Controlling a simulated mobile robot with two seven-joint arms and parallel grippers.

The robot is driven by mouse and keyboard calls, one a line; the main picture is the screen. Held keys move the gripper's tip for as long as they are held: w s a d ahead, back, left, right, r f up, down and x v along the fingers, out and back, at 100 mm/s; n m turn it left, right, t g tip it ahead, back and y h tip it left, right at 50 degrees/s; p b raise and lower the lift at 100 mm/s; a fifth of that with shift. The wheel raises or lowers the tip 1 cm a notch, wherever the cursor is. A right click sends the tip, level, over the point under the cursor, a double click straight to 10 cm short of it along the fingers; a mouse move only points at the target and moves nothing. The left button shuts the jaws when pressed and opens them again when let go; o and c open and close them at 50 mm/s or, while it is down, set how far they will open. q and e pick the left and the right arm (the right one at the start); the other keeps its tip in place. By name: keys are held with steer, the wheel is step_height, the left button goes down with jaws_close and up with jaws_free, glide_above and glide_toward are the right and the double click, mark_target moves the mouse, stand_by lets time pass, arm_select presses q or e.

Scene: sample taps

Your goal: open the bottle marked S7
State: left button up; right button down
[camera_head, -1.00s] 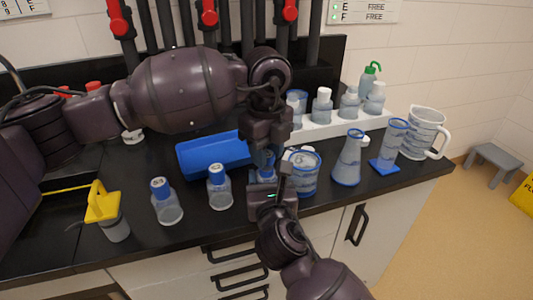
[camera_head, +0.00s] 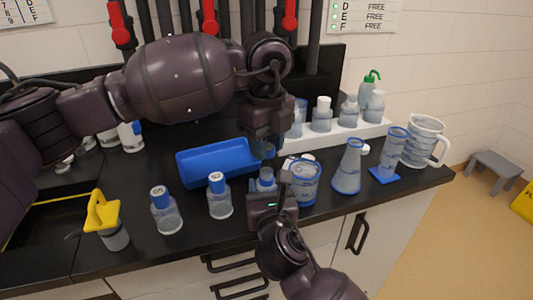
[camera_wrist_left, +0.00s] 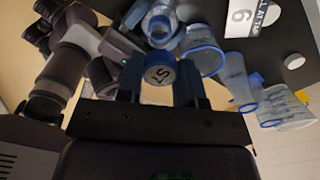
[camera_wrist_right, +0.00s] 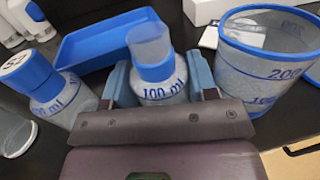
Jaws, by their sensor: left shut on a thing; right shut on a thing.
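The S7 bottle (camera_head: 265,180) stands upright on the black counter in the head view. It is clear, marked 100 ml, with a blue collar and a bare, uncapped neck in the right wrist view (camera_wrist_right: 157,82). My right gripper (camera_head: 268,192) is shut around its body, one finger on each side. My left gripper (camera_head: 263,152) is above the bottle, shut on the blue cap (camera_wrist_left: 160,73), whose white top reads S7 in the left wrist view. The cap is apart from the bottle. In the head view the fingers largely hide the cap.
Two capped bottles (camera_head: 166,210) (camera_head: 219,196) stand left of it. A blue tray (camera_head: 215,160) lies behind. A beaker (camera_head: 305,183), flask (camera_head: 348,168), cylinder (camera_head: 391,153) and jug (camera_head: 421,143) stand to the right. A yellow-handled item (camera_head: 103,218) is at the left.

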steer(key=shift+c, duration=1.7)
jaws_free()
steer(key=shift+s, duration=0.15)
